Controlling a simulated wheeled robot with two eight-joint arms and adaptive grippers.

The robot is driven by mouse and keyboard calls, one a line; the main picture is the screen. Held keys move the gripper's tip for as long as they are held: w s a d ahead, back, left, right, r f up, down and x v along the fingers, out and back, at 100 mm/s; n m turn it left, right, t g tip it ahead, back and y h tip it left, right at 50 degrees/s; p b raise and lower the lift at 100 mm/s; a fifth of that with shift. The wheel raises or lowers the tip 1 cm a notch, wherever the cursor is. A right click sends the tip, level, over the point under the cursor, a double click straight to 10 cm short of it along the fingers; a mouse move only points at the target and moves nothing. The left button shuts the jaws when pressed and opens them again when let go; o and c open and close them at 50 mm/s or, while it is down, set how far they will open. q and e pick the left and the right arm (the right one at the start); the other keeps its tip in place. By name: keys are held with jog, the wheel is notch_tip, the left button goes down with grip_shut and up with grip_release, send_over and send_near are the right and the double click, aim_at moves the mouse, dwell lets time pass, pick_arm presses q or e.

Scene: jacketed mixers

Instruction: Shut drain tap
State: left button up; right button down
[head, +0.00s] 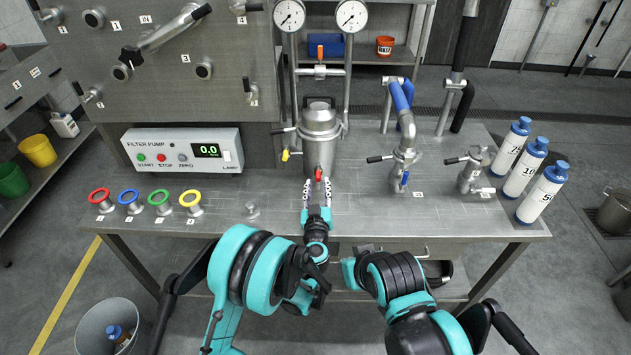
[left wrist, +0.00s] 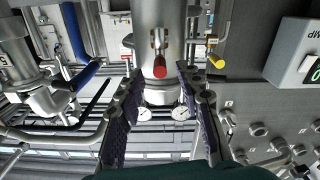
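A steel vessel (head: 319,135) stands on the bench, with a small red-handled tap (head: 319,174) low on its front; I take this as the drain tap. In the left wrist view the red handle (left wrist: 160,67) points toward the camera, in front of the steel body (left wrist: 160,30). My left gripper (head: 318,188) is open, just in front of the tap. In the left wrist view its fingers (left wrist: 159,76) stand apart on both sides of the red handle, with a gap on each side. My right arm is low at the bench front, and its gripper does not show clearly.
A yellow-handled tap (head: 286,154) sits on the vessel's left side and shows in the wrist view (left wrist: 216,61). A filter pump box (head: 185,150) and coloured ring valves (head: 160,202) are left. Blue-handled piping (head: 405,125) and white bottles (head: 524,168) are right.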

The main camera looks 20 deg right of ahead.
aim_at(318, 182)
pick_arm(q)
jog(key=shift+b+x, duration=0.3)
jog(key=shift+x, duration=1.7)
grip_shut()
jog(key=shift+w, duration=0.1)
